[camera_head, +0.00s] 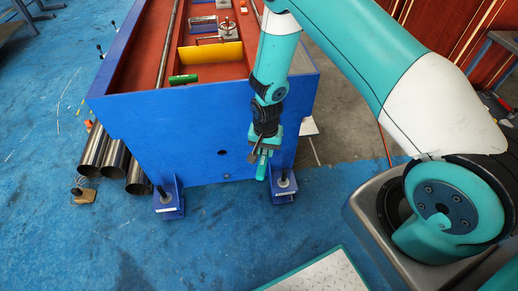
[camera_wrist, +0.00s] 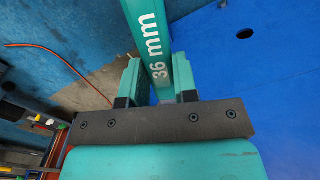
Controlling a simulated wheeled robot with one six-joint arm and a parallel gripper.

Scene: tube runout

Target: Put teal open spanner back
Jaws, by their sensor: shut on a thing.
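The teal spanner (camera_wrist: 152,40) is marked "36 mm" and is held between the fingers of my gripper (camera_wrist: 153,88) in the wrist view. Its far end runs out of the top of that view, so its jaw end is hidden there. In the head view my gripper (camera_head: 264,158) points down in front of the end face of the blue bench (camera_head: 190,140). The lower part of the spanner (camera_head: 262,172) shows below the fingers in the head view. I cannot tell whether it touches the bench.
The bench has a red top tray with a green cylinder (camera_head: 183,79) and a yellow plate (camera_head: 211,53). Steel tubes (camera_head: 113,160) lie on the floor at left. A light panel with a teal edge (camera_head: 318,275) is at the bottom. Blue floor is open in front.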

